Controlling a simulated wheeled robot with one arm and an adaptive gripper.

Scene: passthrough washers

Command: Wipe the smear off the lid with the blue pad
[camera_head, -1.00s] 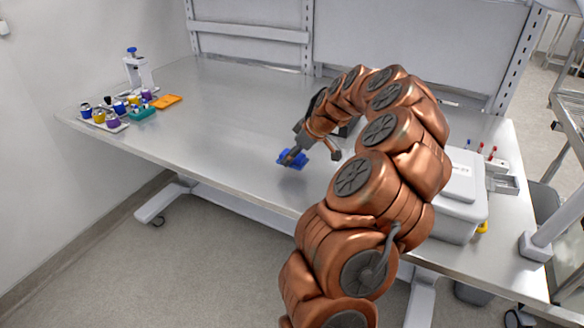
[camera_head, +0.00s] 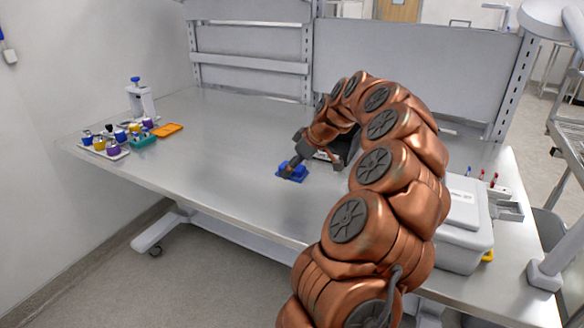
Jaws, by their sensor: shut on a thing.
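The blue pad (camera_head: 292,172) is at the end of my gripper (camera_head: 290,174), low over the middle of the metal bench, toward its front edge. My gripper is shut on the pad; I cannot tell whether the pad touches the bench. A white box with a pale lid (camera_head: 464,205) stands at the right end of the bench, partly behind my arm. No smear can be made out on the lid at this size. A dark device (camera_head: 345,147) behind my arm is mostly hidden.
At the left are a rack of coloured-capped bottles (camera_head: 105,146), a teal rack (camera_head: 143,139), an orange tray (camera_head: 168,130) and a white stand (camera_head: 141,101). A small rack with red-topped items (camera_head: 505,204) stands right of the white box. The bench's left middle is clear.

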